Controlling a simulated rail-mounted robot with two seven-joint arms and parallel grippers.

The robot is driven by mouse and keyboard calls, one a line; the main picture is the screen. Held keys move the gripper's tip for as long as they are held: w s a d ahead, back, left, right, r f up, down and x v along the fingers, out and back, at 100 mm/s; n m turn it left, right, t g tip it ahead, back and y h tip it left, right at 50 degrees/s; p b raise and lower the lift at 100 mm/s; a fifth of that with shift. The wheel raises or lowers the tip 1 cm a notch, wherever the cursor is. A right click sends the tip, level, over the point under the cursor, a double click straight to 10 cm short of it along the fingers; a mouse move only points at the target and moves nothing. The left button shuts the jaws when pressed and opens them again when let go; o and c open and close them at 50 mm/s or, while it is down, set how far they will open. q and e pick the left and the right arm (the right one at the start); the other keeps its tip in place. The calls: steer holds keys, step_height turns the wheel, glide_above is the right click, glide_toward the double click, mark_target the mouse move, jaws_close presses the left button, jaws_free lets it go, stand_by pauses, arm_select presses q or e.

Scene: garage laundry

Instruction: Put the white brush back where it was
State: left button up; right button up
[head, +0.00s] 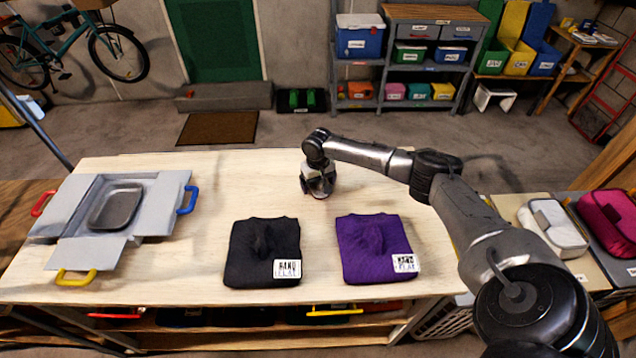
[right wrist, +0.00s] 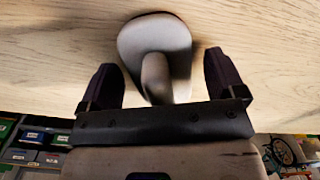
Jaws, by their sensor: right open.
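The white brush (right wrist: 150,38) shows in the right wrist view, with a wide pale head on the wooden table and a handle pointing toward my gripper. My right gripper (right wrist: 162,78) is open, with one dark finger on each side of the handle and a visible gap to each. In the head view my right gripper (head: 318,192) is low over the far middle of the table (head: 240,180). There the brush is hidden or too small to make out. My left gripper is not in view.
Folded black cloth (head: 250,272) and purple cloth (head: 365,265) lie at the table's front. An open grey box (head: 75,210) with coloured handles and a metal tray (head: 117,207) is at the left. A white pouch (head: 555,228) is at the right. The table's back middle is bare.

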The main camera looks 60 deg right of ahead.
step_height(320, 180, up, 11)
steer(key=shift+p, duration=1)
steer(key=shift+r, duration=0.65)
